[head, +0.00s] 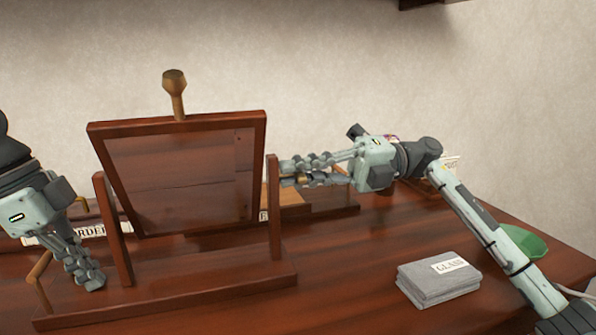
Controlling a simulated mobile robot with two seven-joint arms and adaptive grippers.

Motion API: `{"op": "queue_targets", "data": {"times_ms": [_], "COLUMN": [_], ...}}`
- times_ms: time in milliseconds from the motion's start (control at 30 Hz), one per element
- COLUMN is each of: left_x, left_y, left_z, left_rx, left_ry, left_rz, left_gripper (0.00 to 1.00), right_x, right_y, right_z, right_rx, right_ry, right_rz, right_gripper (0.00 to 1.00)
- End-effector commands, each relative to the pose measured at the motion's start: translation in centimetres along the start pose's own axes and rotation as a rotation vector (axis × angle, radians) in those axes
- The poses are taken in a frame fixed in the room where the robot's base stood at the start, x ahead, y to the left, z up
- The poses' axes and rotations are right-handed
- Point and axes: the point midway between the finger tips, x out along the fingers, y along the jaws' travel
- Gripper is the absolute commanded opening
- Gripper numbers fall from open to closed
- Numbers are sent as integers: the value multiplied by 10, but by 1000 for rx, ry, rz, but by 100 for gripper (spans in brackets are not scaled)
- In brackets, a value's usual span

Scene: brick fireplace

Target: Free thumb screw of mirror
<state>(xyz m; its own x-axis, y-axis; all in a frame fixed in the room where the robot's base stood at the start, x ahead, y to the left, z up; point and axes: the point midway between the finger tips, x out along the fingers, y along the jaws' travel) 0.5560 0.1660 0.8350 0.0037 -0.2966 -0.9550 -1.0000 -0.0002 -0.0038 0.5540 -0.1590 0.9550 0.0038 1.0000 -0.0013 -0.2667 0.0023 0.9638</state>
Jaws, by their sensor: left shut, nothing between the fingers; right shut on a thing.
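The mirror (180,175) is a dark reflecting panel in a reddish-brown wooden frame, tilted between two posts of a wooden stand (170,302). My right gripper (288,172) is at the outer side of the stand's right post (273,205), with its fingers pointing left at the post. It is shut on the thumb screw there, which its fingers largely hide. My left gripper (92,283) is shut and empty, pointing down beside the lower part of the left post (112,225).
A grey stack of cloths with a "GLASS" label (440,280) lies at front right. A green dish (522,242) is partly behind my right arm. A brown turned knob (175,90) rises above the mirror's top edge. Labelled wooden trays lie behind the stand. The tabletop (345,290) between stand and cloths is clear.

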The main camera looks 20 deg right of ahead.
Motion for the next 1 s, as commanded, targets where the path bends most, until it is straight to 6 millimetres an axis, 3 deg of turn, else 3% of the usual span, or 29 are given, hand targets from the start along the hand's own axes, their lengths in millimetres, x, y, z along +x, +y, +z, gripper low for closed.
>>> {"op": "queue_targets", "data": {"times_ms": [33, 467, 1000], "left_x": [6, 6, 6], "left_y": [2, 2, 2], "left_z": [3, 3, 3], "left_rx": [-2, -2, -3], "left_ry": [-8, -8, -8], "left_rz": [13, 13, 12], "left_gripper": [0, 0, 0], "right_x": [0, -1, -1], "right_y": [1, 2, 4], "right_z": [0, 0, 1], "right_rx": [-2, -103, -580], "right_ry": [-1, -2, -4], "right_rz": [2, 4, 7], "right_gripper": [0, 0, 0]}}
